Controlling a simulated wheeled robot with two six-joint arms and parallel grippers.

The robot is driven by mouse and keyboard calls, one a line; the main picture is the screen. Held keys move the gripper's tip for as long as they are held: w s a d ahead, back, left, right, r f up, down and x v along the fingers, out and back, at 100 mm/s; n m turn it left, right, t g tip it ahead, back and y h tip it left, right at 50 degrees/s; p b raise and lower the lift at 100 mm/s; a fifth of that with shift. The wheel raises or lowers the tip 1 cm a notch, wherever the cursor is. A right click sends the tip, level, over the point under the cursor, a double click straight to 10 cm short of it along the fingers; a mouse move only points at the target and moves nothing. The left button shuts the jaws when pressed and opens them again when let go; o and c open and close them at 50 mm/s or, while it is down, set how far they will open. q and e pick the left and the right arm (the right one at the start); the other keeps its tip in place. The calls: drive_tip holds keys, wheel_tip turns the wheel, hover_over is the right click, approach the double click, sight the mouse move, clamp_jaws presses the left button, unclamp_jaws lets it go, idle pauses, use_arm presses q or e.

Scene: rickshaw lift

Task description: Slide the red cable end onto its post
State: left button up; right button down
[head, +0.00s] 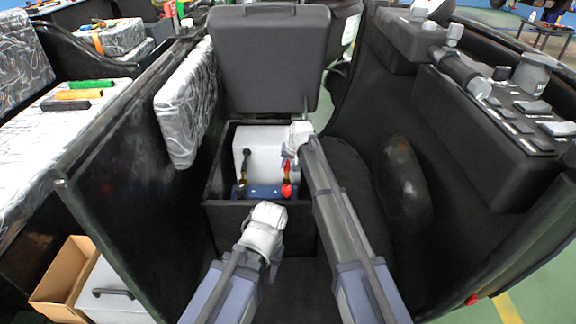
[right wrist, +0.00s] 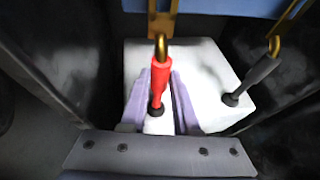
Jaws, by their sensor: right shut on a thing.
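The red cable end (right wrist: 159,85) stands up from a white block in the right wrist view, with a brass ring lug (right wrist: 161,47) at its tip. My right gripper (right wrist: 158,82) has its purple fingers on both sides of the red sleeve and is shut on it. In the head view my right gripper (head: 289,158) is over the right side of the open box. A brass upright (right wrist: 162,18), apparently the post, meets the lug in the picture; whether the ring is around it I cannot tell. My left gripper (head: 273,266) is low in front of the box, its fingers unclear.
A black cable (head: 245,164) with its own brass lug (right wrist: 274,45) stands left of the red one in the head view. A blue bar (head: 262,191) with a red piece (head: 287,190) crosses the box (head: 228,216). The dark lid (head: 268,60) stands open behind; dark walls flank the box.

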idle(0.7)
drive_tip(key=s, duration=0.5)
drive_tip(key=shift+s, duration=0.25)
drive_tip(key=c, duration=0.7)
unclamp_jaws()
drive_tip(key=shift+o, duration=0.2)
drive_tip(key=p+v, duration=0.7)
drive_tip(key=shift+r, duration=0.4)
